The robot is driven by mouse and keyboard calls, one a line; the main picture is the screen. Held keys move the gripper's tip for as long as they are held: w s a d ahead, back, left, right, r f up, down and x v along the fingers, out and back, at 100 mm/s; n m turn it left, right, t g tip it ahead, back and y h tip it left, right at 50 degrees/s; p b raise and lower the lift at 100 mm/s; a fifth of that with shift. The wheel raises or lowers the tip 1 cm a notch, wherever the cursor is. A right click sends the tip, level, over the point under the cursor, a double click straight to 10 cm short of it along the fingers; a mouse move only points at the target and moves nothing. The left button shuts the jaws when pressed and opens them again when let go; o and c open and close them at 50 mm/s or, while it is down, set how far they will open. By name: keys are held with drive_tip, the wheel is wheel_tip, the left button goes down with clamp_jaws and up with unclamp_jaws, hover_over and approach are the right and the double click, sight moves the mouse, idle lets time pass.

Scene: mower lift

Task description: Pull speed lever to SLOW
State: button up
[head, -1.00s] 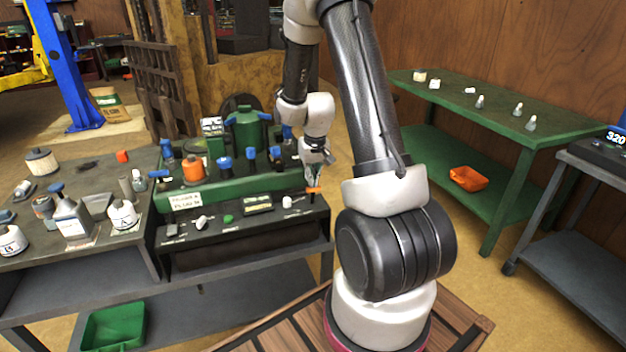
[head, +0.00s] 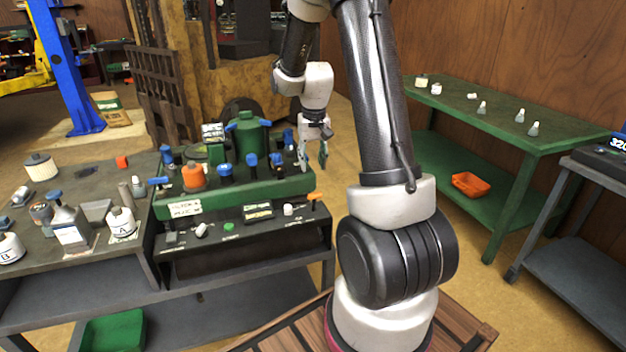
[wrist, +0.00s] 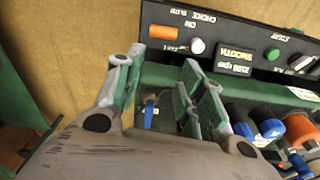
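The speed lever has an orange handle (head: 315,196) at the right end of the dark control panel (head: 281,228). In the wrist view the orange handle (wrist: 164,32) lies beside upside-down lettering that includes "CHOKE SLOW". The panel's display (wrist: 235,58) reads about "2100 rpm SMOOTH". My gripper (head: 313,163) hangs above and behind the lever, apart from it. In the wrist view my gripper (wrist: 162,76) is open, with its fingers spread and nothing between them. The lever's pivot and exact setting are not clear.
A white knob (wrist: 197,46) and a green button (wrist: 272,54) sit on the panel near the lever. The green mower deck (head: 240,189) behind the panel carries blue-capped fittings and an orange cap (head: 194,176). Open floor lies right of the bench, before the green table (head: 560,143).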

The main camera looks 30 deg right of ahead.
sight(314, 196)
drive_tip(key=f+m, duration=0.1)
drive_tip(key=m, duration=0.2)
drive_tip(key=s+f+m, duration=0.1)
drive_tip(key=m, duration=0.2)
drive_tip(key=f+m+g, duration=0.1)
drive_tip(key=f+m, duration=0.1)
drive_tip(key=shift+s+a+m, duration=0.2)
drive_tip(key=shift+s+m, duration=0.1)
drive_tip(key=shift+m, duration=0.1)
drive_tip(key=m, duration=0.2)
drive_tip(key=shift+s+f+m, duration=0.1)
drive_tip(key=shift+m, duration=0.2)
drive_tip(key=m, duration=0.4)
drive_tip(key=shift+m, duration=0.4)
drive_tip(key=shift+f, duration=0.15)
wheel_tip(314, 196, down, 8)
drive_tip(key=shift+r, duration=0.25)
drive_tip(key=shift+c, duration=0.2)
